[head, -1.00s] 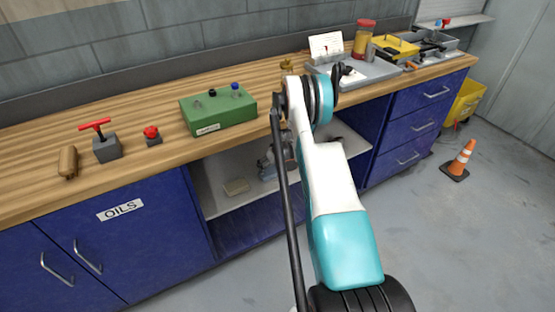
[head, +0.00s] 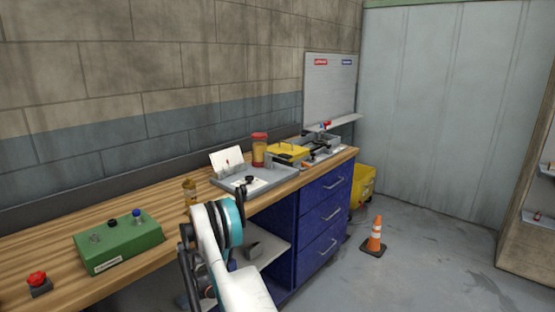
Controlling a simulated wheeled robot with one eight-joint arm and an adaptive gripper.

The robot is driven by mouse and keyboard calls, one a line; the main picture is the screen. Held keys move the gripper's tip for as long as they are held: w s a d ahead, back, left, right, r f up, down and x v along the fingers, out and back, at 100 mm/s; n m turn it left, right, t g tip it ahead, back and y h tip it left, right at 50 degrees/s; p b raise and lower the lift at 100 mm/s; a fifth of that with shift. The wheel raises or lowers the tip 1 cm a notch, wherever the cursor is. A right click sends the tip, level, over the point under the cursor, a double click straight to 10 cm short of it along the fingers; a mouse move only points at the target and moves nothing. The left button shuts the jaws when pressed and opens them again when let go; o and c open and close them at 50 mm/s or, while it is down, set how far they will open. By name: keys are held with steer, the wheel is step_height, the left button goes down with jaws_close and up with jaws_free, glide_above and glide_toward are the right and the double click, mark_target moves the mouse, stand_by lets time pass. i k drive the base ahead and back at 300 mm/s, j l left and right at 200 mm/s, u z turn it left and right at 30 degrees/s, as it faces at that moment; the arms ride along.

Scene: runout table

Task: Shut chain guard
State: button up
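At the far right end of the bench, a yellow block-like cover (head: 288,151) sits on a grey machine (head: 322,146). It may be the chain guard, but it is too small and far off to be sure, and I cannot tell whether it is open or shut. My arm rises from the bottom of the head view, in front of the bench and well short of the yellow cover. My gripper is mostly hidden behind my arm links, low by the bench front, and its fingers cannot be made out.
A green box (head: 118,246) and red button (head: 37,281) are at left. A cone (head: 375,237) and yellow bin (head: 362,184) stand on the floor.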

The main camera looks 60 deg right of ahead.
mark_target(297, 151)
steer(key=i+z, duration=0.15)
steer(key=z, duration=1.95)
